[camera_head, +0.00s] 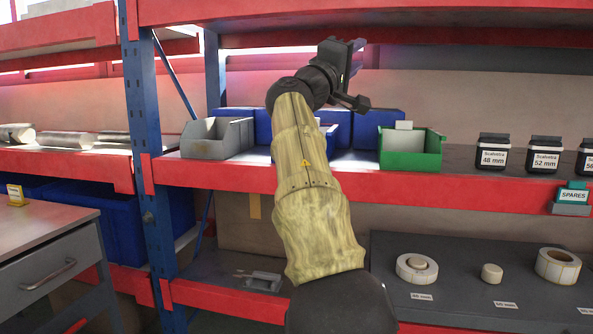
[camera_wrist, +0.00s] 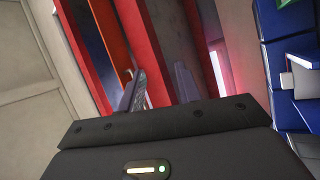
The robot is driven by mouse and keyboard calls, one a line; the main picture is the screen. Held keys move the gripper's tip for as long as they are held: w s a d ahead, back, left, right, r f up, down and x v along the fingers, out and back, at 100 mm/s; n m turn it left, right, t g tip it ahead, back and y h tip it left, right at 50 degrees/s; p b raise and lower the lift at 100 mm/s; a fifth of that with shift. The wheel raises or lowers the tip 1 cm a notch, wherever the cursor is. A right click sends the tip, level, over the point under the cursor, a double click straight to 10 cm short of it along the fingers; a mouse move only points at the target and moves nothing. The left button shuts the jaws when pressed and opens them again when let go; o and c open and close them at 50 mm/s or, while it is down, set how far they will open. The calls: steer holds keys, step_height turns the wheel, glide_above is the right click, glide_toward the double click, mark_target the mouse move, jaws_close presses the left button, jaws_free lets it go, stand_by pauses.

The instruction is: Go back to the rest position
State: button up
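My arm rises from the bottom of the head view in a yellowish cover, bent up in front of the shelving. My black gripper (camera_head: 346,66) is at its top, held above the middle shelf and clear of the bins. Its fingertips are hard to make out there. In the wrist view, the two grey fingers of my gripper (camera_wrist: 159,85) stand apart with nothing between them. The wrist view is tilted and shows red and blue rack parts behind the fingers.
The red-edged shelf (camera_head: 480,196) holds a grey bin (camera_head: 205,148), blue bins (camera_head: 377,128), a green bin (camera_head: 412,160) and black jars (camera_head: 492,153). Label rolls, one being a white roll (camera_head: 416,269), sit on a dark lower surface. A drawer cabinet (camera_head: 50,270) stands left.

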steer(key=w+d+f+g+y, duration=0.2)
steer(key=d+f, duration=0.2)
steer(key=f, duration=0.5)
steer(key=w+d+f+g+y, duration=0.1)
steer(key=d+f+g+y, duration=0.2)
steer(key=f, duration=0.5)
steer(key=w+d+f+y, duration=0.2)
steer(key=d+f, duration=0.3)
steer(key=f, duration=0.4)
steer(key=s+f+m+g+y, duration=0.1)
steer(key=s+f+g+y, duration=0.15)
steer(key=f, duration=0.55)
steer(key=s+f+m+g+y, duration=0.1)
steer(key=s+f, duration=0.3)
steer(key=f, duration=0.3)
steer(key=s+a+f+m+g+y+p, duration=0.1)
steer(key=s+a+f+m+g+y, duration=0.2)
steer(key=s+f, duration=0.95)
steer(key=s+a+f+g+y+p, duration=0.1)
steer(key=s+a+f+g+y, duration=0.3)
steer(key=s+f, duration=0.85)
step_height(320, 180, up, 42)
steer(key=s+a+t+h+p, duration=0.1)
steer(key=s+h+p, duration=0.1)
steer(key=p, duration=3.5)
steer(key=shift+s+a+f+p, duration=0.15)
steer(key=shift+s+f+p, duration=0.1)
steer(key=shift+s+p, duration=0.1)
